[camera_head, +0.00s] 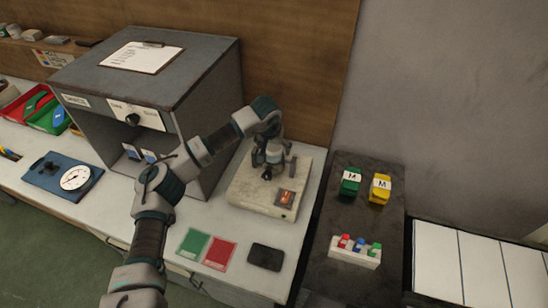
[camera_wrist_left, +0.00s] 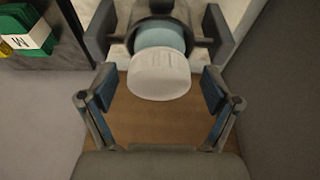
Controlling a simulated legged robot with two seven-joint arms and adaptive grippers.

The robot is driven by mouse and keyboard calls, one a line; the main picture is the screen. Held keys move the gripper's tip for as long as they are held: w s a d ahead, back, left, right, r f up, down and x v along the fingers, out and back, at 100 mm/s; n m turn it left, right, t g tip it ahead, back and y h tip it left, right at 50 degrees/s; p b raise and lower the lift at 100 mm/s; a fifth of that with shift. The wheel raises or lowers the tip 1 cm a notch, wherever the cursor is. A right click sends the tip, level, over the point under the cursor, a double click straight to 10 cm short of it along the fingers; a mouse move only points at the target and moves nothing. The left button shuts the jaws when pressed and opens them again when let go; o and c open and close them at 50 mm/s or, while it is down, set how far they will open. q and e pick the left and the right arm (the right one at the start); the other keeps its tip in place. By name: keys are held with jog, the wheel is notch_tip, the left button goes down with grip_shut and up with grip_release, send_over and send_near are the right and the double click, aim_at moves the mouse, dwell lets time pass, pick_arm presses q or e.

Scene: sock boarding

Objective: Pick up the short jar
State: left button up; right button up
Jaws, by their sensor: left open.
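A jar (camera_wrist_left: 160,75) with a wide white lid and a pale blue body shows in the left wrist view. My left gripper (camera_head: 269,172) is open, its two fingertips (camera_wrist_left: 159,30) on either side of the jar. I cannot tell whether they touch it. In the head view the gripper is over the beige device (camera_head: 248,200) with an orange switch, and it hides most of what is there. My right gripper is not in view.
A grey box cabinet (camera_head: 190,62) stands left of my arm. Green (camera_head: 193,245) and red (camera_head: 220,253) cards and a black pad (camera_head: 266,257) lie in front. Green (camera_head: 350,182) and yellow (camera_head: 380,189) bundles marked M and a white rack (camera_head: 354,252) sit on the dark right-hand surface.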

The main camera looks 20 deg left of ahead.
pick_arm(q)
grip_shut()
dwell(0.3)
